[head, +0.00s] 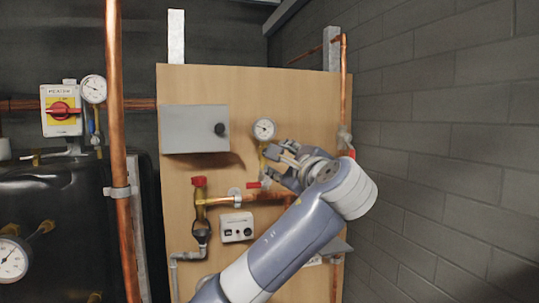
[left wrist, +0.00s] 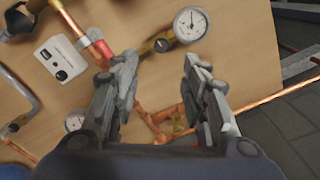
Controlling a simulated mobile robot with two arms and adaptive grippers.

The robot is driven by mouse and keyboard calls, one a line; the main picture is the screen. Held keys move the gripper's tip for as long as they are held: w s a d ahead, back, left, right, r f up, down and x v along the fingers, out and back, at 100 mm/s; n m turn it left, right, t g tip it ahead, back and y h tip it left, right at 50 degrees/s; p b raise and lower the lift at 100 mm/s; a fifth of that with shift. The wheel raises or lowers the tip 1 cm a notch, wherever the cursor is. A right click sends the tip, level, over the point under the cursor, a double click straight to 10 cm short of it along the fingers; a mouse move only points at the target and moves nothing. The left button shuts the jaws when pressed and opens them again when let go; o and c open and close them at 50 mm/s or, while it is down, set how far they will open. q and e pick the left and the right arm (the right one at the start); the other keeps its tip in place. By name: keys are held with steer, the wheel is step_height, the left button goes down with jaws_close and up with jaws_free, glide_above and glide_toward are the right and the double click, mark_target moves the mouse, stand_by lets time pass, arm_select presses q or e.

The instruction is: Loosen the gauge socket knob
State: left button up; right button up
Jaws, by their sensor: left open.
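A round white gauge (head: 264,129) sits on a brass stem on the wooden board. It also shows in the left wrist view (left wrist: 190,25). In that view a dark round knob (left wrist: 162,45) sits on the brass stem beside the gauge; I take it for the gauge socket knob. My left gripper (head: 274,163) is just below and right of the gauge in the head view, where it hides the knob. In the left wrist view my left gripper (left wrist: 160,66) is open and empty, with the knob showing beyond the gap between its fingertips. My right gripper is not in view.
A red valve handle (head: 253,185) and copper pipe lie close below the gripper. A grey box (head: 195,129) is left of the gauge, and a white control box (head: 236,227) is lower. A block wall (head: 450,150) stands at the right.

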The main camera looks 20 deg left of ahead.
arm_select(q)
steer(key=p+x, duration=0.6)
steer(key=x, duration=0.5)
steer(key=shift+r, duration=0.1)
steer(key=shift+s, duration=0.1)
jaws_close()
